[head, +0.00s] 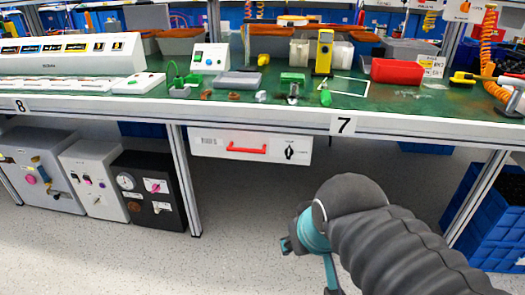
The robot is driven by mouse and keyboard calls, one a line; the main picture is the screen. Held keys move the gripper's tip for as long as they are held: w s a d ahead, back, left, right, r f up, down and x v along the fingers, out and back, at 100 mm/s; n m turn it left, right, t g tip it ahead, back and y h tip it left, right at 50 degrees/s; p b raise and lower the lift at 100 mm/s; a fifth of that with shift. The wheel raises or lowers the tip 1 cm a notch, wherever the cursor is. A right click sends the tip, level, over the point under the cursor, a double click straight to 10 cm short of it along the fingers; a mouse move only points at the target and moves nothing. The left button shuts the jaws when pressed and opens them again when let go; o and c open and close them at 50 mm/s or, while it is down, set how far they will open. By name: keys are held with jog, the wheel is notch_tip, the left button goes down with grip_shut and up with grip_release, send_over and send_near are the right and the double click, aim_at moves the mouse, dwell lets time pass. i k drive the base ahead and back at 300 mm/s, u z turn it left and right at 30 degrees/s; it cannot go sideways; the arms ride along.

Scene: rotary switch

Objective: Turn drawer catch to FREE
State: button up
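The white drawer (215,144) hangs under the green-topped bench and looks closed. It has a red bar handle (247,149). The drawer catch (289,153) is a small black rotary knob to the right of the handle. Its grip looks roughly upright. The tiny labels around it are too small to read. My gripper (308,268) is in front of and below the drawer, apart from the catch. My grey arm and teal wrist hide much of it, and its finger opening is unclear.
The bench edge (270,115) overhangs the drawer. A metal leg (184,180) stands left of it, beside a black control box (148,190). Blue crates (495,225) stand at the right. The floor beneath the drawer is clear.

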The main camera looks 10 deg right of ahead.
aim_at(289, 152)
jog(key=u, duration=1.35)
jog(key=k, duration=1.3)
jog(key=z, duration=1.9)
jog(key=i, duration=0.5)
jog(key=z, duration=0.05)
